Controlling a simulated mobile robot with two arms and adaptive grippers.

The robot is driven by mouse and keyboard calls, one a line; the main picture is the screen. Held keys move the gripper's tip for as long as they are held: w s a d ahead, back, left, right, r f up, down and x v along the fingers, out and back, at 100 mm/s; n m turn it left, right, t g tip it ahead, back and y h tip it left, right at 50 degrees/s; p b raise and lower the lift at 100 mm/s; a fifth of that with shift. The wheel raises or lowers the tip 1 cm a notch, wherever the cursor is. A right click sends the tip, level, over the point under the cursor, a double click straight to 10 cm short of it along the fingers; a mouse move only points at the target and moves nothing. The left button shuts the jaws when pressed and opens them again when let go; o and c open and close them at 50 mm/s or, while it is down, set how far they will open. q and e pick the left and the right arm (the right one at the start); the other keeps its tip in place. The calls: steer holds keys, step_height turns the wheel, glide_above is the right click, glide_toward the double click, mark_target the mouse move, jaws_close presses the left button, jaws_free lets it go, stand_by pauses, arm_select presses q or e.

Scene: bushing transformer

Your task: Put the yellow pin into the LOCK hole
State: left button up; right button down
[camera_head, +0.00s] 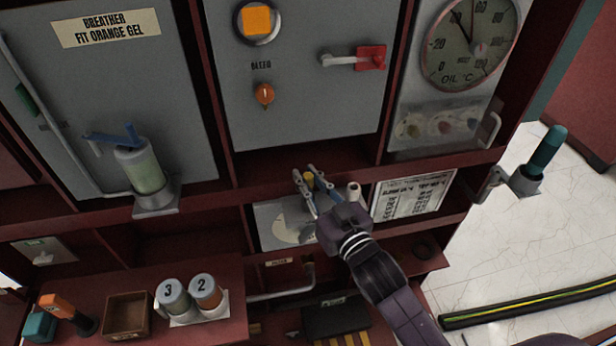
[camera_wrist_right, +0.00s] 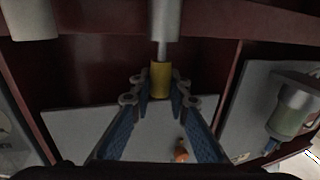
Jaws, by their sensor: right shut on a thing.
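The yellow pin (camera_head: 310,179) is between the fingertips of my right gripper (camera_head: 313,182), in front of the shelf edge below the middle grey panel. In the right wrist view the pin's yellow part (camera_wrist_right: 160,79) sits between the blue-and-grey fingers of my right gripper (camera_wrist_right: 160,90), which are shut on it. A thin metal rod (camera_wrist_right: 162,48) lines up with the yellow part and leads up to a wider grey cylinder. I cannot tell whether the rod belongs to the pin. No LOCK label is readable and I cannot make out its hole. My left gripper is not in view.
A pale plate with a round shape (camera_head: 285,222) lies behind my right gripper. A pale post (camera_head: 354,190) stands close on its right, and a paper chart (camera_head: 412,194) is farther right. Cylinders marked 3 and 2 (camera_head: 206,290) stand at lower left beside a brown box (camera_head: 127,315).

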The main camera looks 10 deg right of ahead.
steer(key=shift+f+b, duration=0.45)
steer(key=shift+f, duration=0.25)
steer(key=c, duration=1.8)
jaws_free()
steer(key=shift+o, duration=0.2)
steer(key=shift+s, duration=0.1)
steer(key=v, duration=1.2)
